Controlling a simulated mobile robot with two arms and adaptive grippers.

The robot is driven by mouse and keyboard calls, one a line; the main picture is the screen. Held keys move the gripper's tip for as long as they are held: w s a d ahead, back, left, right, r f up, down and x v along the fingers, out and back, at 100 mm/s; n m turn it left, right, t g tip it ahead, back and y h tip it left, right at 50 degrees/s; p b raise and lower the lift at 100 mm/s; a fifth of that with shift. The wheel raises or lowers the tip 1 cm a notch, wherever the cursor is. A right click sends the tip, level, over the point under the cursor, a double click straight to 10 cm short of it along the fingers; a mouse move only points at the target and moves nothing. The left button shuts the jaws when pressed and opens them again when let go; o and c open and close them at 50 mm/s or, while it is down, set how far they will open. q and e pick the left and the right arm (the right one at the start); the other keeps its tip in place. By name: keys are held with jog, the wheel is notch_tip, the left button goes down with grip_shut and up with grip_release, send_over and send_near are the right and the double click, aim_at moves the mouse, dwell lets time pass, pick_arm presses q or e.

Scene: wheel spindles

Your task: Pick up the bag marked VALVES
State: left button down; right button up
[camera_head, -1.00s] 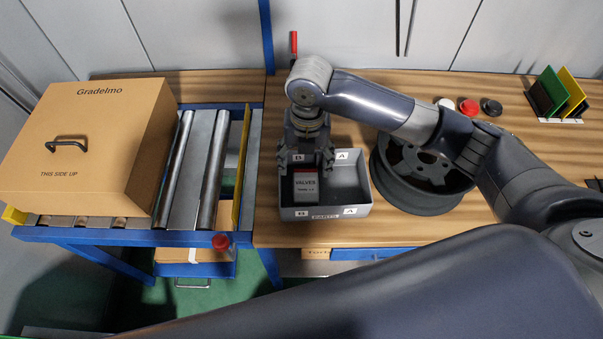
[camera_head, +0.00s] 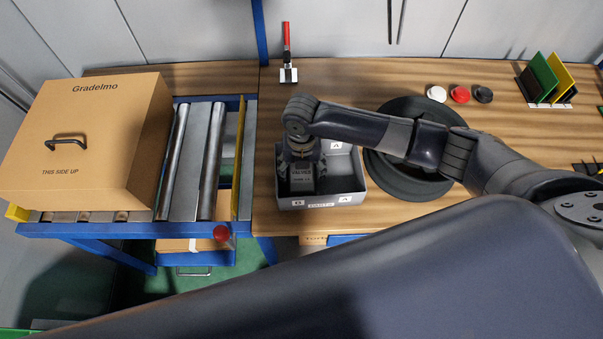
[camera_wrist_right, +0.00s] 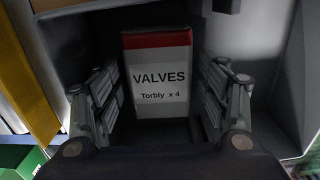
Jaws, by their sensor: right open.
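The bag marked VALVES (camera_head: 302,182) stands in the left part of a grey parts bin (camera_head: 353,190). In the right wrist view, the bag (camera_wrist_right: 158,78) has a red top band and a white label reading "VALVES Torbly x 4". My right gripper (camera_head: 303,165) is over the left part of the bin, pointing down, and partly covers the bag in the head view. In the wrist view its open fingers (camera_wrist_right: 160,95) are on either side of the bag, with dark gaps between fingers and bag. My left gripper is not in view.
A wheel rim (camera_head: 405,178) lies right of the bin, partly under my right arm. A roller conveyor (camera_head: 207,165) with a cardboard box (camera_head: 85,140) is at the left. A red-handled tool (camera_head: 287,55) stands behind the bin. White, red and black round pieces (camera_head: 460,94) lie at the back right.

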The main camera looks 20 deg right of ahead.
jog(key=shift+w, duration=0.1)
jog(key=c, duration=0.9)
